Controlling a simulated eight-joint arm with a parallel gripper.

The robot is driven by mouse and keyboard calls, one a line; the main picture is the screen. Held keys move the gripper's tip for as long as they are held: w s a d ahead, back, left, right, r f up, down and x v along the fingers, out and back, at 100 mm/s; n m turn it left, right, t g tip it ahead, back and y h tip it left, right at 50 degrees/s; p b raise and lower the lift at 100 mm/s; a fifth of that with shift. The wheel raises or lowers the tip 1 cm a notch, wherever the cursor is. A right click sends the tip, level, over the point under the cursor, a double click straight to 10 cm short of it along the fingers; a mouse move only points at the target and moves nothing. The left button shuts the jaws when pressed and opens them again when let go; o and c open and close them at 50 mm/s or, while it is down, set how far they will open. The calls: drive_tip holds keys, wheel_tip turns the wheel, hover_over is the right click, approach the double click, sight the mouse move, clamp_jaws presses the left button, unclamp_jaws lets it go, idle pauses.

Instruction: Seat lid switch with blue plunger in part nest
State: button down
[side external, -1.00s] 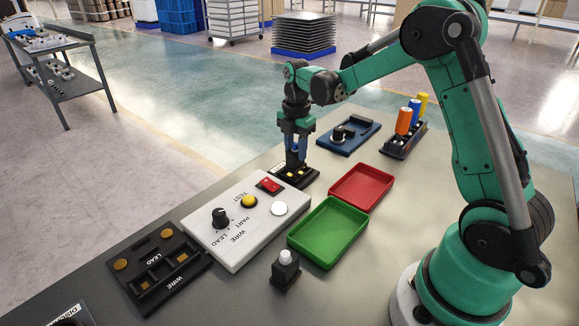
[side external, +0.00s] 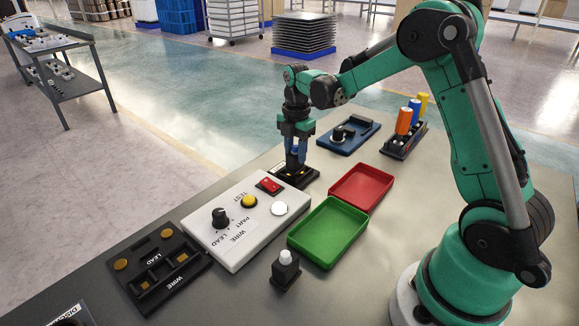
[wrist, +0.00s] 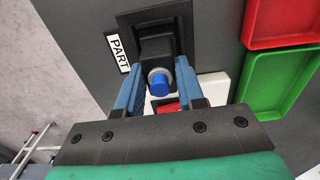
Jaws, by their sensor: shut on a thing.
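The lid switch (wrist: 157,47) has a black body and a blue plunger (wrist: 160,85) in a pale collar. My gripper (wrist: 162,63) is shut on the switch, with one blue finger on each side of its body. The part nest (wrist: 127,22) is a black frame beside a white PART label (wrist: 117,52); the switch is over or in its opening. In the side external view, my gripper (side external: 296,165) points down at the nest (side external: 311,178). The fingers hide the switch there, and I cannot tell whether it is fully down.
A white test box (side external: 205,237) with a knob, yellow button and red switch lies beside the nest. Red (side external: 362,188) and green (side external: 328,232) trays lie to the right. A white-plunger switch (side external: 286,268) stands nearer. A blue fixture (side external: 349,135) lies behind.

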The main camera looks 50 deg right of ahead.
drive_tip(key=shift+f, duration=0.5)
drive_tip(key=shift+c, duration=0.3)
unclamp_jaws()
drive_tip(key=shift+r, duration=3.5)
